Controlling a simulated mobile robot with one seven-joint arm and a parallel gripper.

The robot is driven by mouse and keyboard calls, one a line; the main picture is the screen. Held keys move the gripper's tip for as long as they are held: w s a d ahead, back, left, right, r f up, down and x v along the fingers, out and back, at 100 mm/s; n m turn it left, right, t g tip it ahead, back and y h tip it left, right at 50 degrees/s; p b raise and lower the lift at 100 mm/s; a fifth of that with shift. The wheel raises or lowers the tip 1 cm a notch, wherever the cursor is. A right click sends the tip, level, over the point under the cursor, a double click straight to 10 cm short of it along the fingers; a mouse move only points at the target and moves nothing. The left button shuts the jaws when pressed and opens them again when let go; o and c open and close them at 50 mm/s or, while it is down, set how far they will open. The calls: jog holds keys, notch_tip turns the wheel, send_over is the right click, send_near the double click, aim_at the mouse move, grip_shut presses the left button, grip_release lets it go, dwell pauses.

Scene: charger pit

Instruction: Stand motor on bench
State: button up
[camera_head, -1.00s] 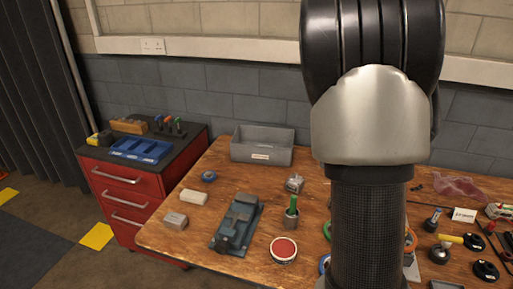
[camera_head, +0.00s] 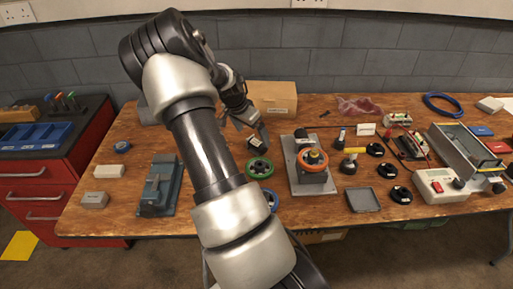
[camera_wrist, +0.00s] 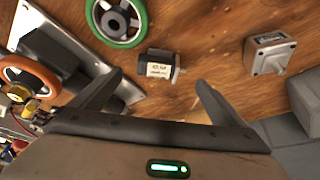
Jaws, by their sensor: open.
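The motor, a small dark block with a white label and a short shaft (camera_wrist: 160,64), lies on its side on the wooden bench (camera_wrist: 195,25) in the wrist view. My gripper (camera_wrist: 159,82) is open, its two fingers spread wide on either side of the motor's position in that view, with nothing between the tips.
A green-rimmed wheel (camera_wrist: 116,20) lies close to the motor. A metal plate (camera_head: 297,180) carries an orange ring (camera_head: 313,160). A grey knobbed box (camera_wrist: 269,55) stands on the motor's other side. A cardboard box (camera_head: 273,97) stands behind. The bench's right side is crowded.

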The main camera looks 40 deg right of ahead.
aim_at(256, 140)
jog(key=shift+b+x, duration=0.5)
jog(key=shift+x, duration=2.45)
jog(key=shift+w+d+r, duration=0.1)
jog(key=shift+w+r, duration=0.05)
jog(key=c, duration=1.5)
